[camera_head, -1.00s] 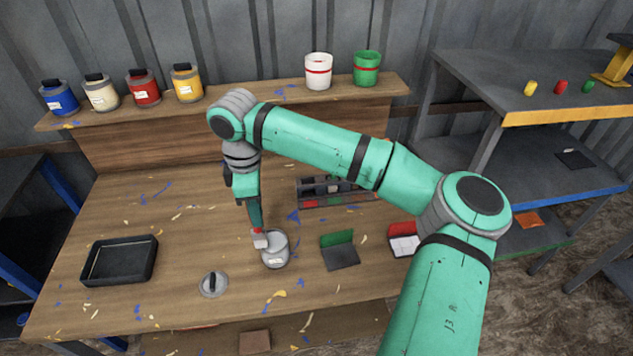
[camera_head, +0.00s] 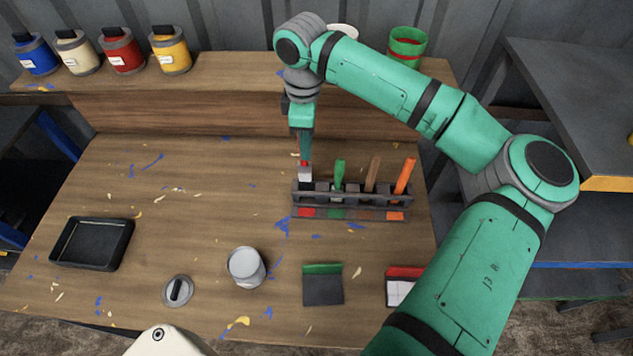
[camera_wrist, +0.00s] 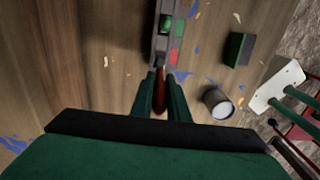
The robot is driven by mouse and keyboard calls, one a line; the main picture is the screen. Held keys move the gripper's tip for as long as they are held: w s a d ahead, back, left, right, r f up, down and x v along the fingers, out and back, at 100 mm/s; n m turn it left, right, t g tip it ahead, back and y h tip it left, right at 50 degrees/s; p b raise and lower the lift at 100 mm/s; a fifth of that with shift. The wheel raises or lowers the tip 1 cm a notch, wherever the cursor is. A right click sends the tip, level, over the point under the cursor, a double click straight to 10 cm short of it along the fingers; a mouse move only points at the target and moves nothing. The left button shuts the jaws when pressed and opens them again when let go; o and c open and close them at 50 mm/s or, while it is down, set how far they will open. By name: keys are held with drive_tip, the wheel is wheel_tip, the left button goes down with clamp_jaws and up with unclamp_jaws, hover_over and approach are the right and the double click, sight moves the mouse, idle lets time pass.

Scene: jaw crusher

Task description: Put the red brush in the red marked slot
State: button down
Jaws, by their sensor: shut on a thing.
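My gripper (camera_head: 304,155) points down over the left end of the dark brush rack (camera_head: 350,198) and is shut on the red brush (camera_head: 304,166). The brush is upright, its pale lower part just at or above the leftmost slot, which has a red mark (camera_head: 306,213) in front. I cannot tell whether its tip is inside the slot. In the wrist view, the red handle (camera_wrist: 159,97) shows between the two fingers (camera_wrist: 160,82), with the rack (camera_wrist: 161,45) just beyond. The brush's lower end is hidden there.
The rack also holds a green brush (camera_head: 340,174), a brown brush (camera_head: 372,174) and an orange brush (camera_head: 405,176). A grey can (camera_head: 246,267), a lid (camera_head: 178,291) and a black tray (camera_head: 92,243) stand to the left.

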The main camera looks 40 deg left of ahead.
sight(308, 169)
wheel_tip(308, 169, down, 5)
drive_tip(key=shift+w+f, duration=0.1)
drive_tip(key=shift+w, duration=0.05)
drive_tip(key=shift+f, duration=2.35)
drive_tip(key=c, duration=1.7)
unclamp_jaws()
wheel_tip(308, 169, up, 12)
drive_tip(key=shift+r, duration=0.15)
